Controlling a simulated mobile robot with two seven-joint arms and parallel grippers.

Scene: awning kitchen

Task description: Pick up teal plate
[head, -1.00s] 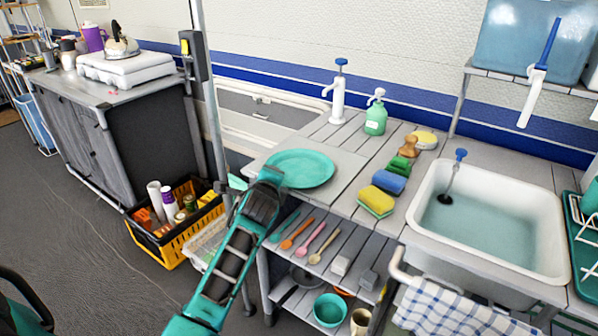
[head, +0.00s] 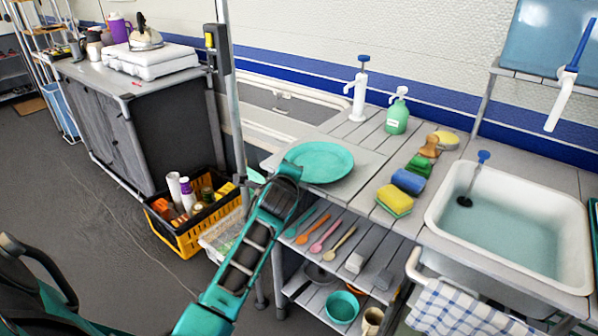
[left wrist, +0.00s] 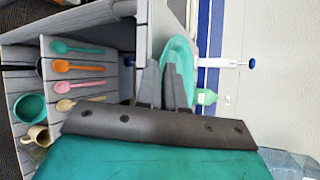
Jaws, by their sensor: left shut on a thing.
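The teal plate (head: 322,160) is at the left end of the slatted counter, its face up in the head view. Its near left rim meets my left gripper (head: 288,170). In the left wrist view, the plate (left wrist: 180,58) shows edge-on, rim at the dark fingers of my left gripper (left wrist: 164,86). The gripper is shut on the plate's rim. I cannot tell whether the plate's underside is clear of the counter. My right gripper is not in view.
Behind and right of the plate are a white pump tap (head: 360,92), a green soap bottle (head: 396,115), sponges (head: 394,199) and a sink (head: 440,222). A metal pole (head: 232,110) stands left of the plate. Spoons (head: 325,235) lie on the shelf below. A yellow crate (head: 190,236) is on the floor.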

